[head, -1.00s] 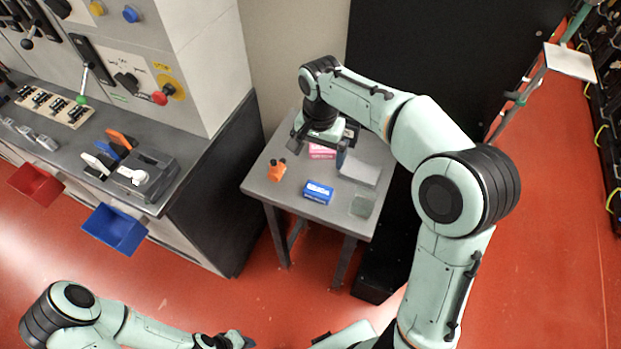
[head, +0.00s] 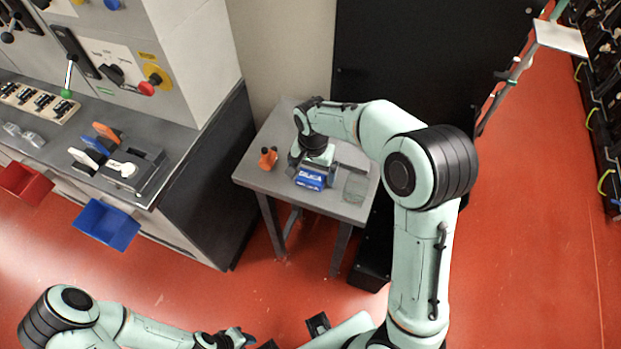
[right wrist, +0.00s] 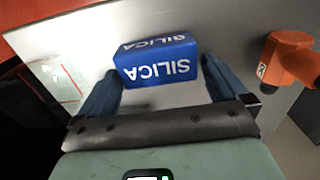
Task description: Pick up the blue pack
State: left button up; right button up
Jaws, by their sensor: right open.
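The blue pack (head: 311,179), printed "SILICA", lies on the small grey table (head: 262,181). In the right wrist view the pack (right wrist: 158,66) sits just ahead of and between the fingers. My right gripper (right wrist: 160,84) is open and empty, with one finger on each side of the pack's near end. In the head view my right gripper (head: 311,167) hangs over the table and hides part of the pack. Whether a finger touches the pack cannot be told. My left gripper (head: 240,338) is low at the bottom edge, far from the table, and its jaws are too small to judge.
An orange object (head: 268,158) stands left of the pack; it also shows in the right wrist view (right wrist: 289,60). A clear greenish item (head: 356,187) lies to the right. A control counter (head: 185,130) stands left of the table, with a blue bin (head: 106,224) on its front.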

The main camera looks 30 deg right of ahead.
jog(key=c, duration=0.9)
jog(key=shift+r, duration=0.1)
